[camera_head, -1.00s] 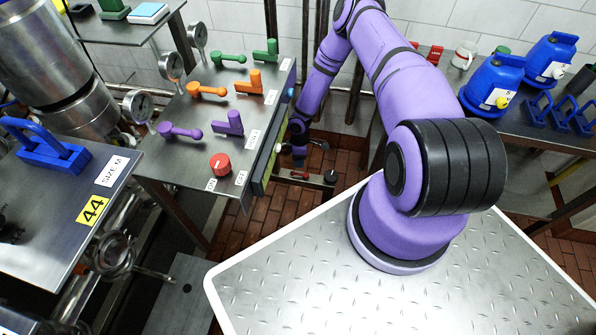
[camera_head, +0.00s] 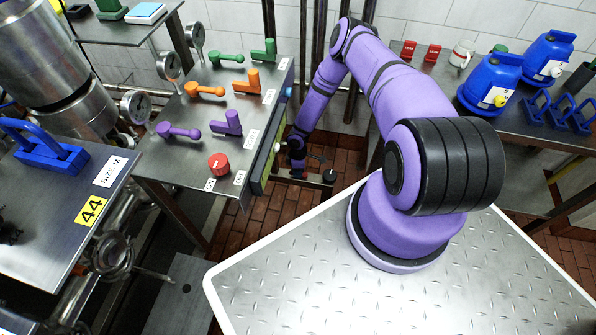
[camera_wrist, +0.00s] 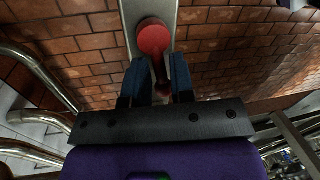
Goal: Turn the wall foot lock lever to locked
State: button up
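The lever is red with a round hub (camera_wrist: 154,38), mounted on a grey metal strip (camera_wrist: 131,12) low by the brick floor, in the wrist view. Its arm runs from the hub towards me, between the two blue fingers of my gripper (camera_wrist: 158,82). The fingers stand apart on either side of the arm; their contact with it is not clear. In the head view my gripper (camera_head: 297,166) is low beside the valve table, over a metal bar near the floor. The lever is mostly hidden there by my wrist.
The valve table (camera_head: 160,165) with purple, orange and green handles and a red knob (camera_head: 219,164) stands left of my forearm. A dark knob (camera_head: 330,176) is just right of my gripper. A bench with blue canisters (camera_head: 492,85) is at the right.

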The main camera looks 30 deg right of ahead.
grip_shut()
jog(key=shift+d, duration=0.1)
jog(key=shift+w+d+m, duration=0.15)
jog(key=shift+d+m, duration=0.1)
jog(key=shift+m, duration=0.75)
jog(key=o, duration=0.6)
grip_release()
